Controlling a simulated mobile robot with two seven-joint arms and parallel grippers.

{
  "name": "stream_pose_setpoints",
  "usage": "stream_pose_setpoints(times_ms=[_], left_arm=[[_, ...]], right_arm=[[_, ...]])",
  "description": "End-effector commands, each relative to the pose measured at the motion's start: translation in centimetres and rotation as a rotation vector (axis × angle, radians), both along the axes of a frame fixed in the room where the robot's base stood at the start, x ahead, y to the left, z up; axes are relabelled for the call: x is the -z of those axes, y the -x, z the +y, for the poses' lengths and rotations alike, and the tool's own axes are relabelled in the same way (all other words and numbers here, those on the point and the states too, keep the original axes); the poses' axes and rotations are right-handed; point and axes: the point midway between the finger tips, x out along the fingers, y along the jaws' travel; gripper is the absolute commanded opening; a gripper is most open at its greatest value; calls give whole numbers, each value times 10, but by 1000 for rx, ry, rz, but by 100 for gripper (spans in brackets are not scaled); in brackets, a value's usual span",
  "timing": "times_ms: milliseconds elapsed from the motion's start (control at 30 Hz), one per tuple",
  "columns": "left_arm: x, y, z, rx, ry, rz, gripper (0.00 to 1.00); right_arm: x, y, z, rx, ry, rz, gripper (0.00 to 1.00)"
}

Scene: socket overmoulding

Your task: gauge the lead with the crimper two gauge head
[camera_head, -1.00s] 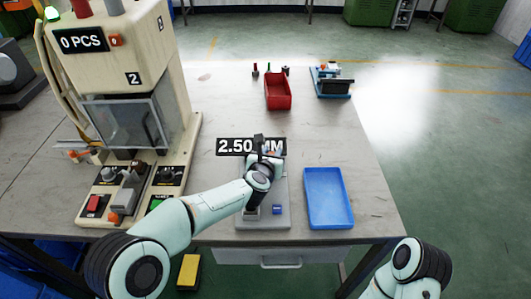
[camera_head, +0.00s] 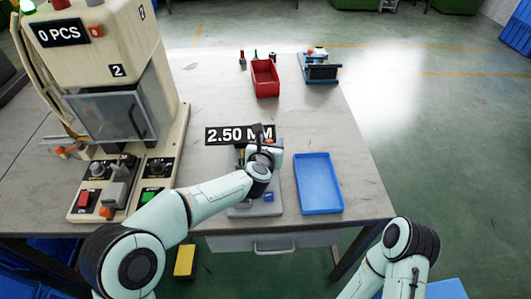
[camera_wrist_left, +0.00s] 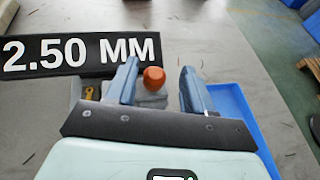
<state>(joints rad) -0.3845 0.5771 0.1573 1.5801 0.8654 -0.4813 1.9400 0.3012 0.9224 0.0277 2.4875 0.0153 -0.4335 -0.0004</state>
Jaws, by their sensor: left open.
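The gauge head is a grey plate (camera_head: 240,211) with a blue button (camera_head: 268,197), near the bench's front edge. A black sign reading 2.50 MM (camera_head: 226,135) stands behind it and fills the upper left of the left wrist view (camera_wrist_left: 80,53). My left gripper (camera_head: 264,136) is over the gauge and covers much of it. In the left wrist view its fingers (camera_wrist_left: 158,75) are apart. An orange rounded piece (camera_wrist_left: 154,78) on a grey part shows between them; I cannot tell whether they touch it. No lead can be made out. My right gripper is out of view.
The machine marked 2 (camera_head: 118,70), reading 0 PCS, stands at left. A blue tray (camera_head: 319,184) lies just right of the gauge. A red bin (camera_head: 265,80) and a blue fixture (camera_head: 320,70) are farther back. The middle of the bench is clear.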

Motion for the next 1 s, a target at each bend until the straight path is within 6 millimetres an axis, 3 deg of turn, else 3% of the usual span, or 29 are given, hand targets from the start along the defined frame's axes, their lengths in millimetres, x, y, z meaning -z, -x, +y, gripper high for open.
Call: stream_pose_setpoints(times_ms=[300, 500, 700, 1000], left_arm=[[-28, 65, 17, 2, 1, -3, 52], [-40, 93, 24, 3, 1, -2, 52], [-44, 104, 26, 3, 1, -1, 52], [-44, 104, 27, 3, 1, 0, 52]], right_arm=[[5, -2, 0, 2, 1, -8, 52], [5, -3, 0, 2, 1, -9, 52], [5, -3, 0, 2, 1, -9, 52], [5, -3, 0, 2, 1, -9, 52]])
